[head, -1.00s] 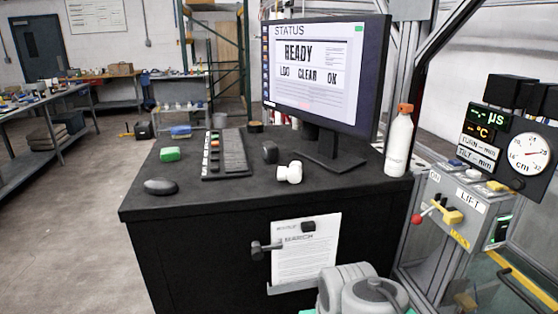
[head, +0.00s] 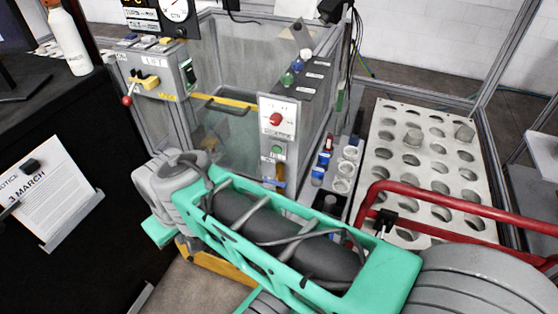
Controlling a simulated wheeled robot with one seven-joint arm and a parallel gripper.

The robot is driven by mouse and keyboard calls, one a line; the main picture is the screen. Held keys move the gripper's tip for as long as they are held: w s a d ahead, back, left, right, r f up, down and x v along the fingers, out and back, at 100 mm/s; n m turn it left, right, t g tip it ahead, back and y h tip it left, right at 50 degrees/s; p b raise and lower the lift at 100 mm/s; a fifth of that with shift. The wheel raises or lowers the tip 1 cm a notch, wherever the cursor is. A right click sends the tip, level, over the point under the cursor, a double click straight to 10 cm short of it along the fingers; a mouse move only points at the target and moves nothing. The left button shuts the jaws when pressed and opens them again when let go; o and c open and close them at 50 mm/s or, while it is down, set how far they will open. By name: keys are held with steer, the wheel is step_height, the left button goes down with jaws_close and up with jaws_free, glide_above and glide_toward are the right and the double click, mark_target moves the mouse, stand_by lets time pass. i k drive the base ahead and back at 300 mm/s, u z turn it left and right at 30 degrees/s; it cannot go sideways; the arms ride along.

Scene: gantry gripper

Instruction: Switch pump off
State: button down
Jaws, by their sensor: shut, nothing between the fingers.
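No label that I can read says pump. A white control panel (head: 277,122) with a red rotary knob (head: 276,119) stands near the middle, with a green button (head: 277,151) below it. Left of it a grey box (head: 160,75) marked LIFT carries a yellow handle, a red-balled lever (head: 127,100) and a dark green rocker switch (head: 189,72). The switch positions are too small to tell. My green and grey arm crosses the lower front of the view. My gripper is not in view.
A black desk (head: 95,180) with a white bottle (head: 68,38) stands at left. A perforated plate (head: 430,165) lies at right, behind a red bar (head: 455,205). Metal frame posts and a clear-walled enclosure surround the panel. Small coloured items and white cups stand right of the panel.

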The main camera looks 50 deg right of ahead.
mark_target(189, 75)
steer(key=z, duration=2.45)
steer(key=k, duration=0.85)
steer(key=u, duration=0.95)
steer(key=i, duration=1)
steer(key=z, duration=0.05)
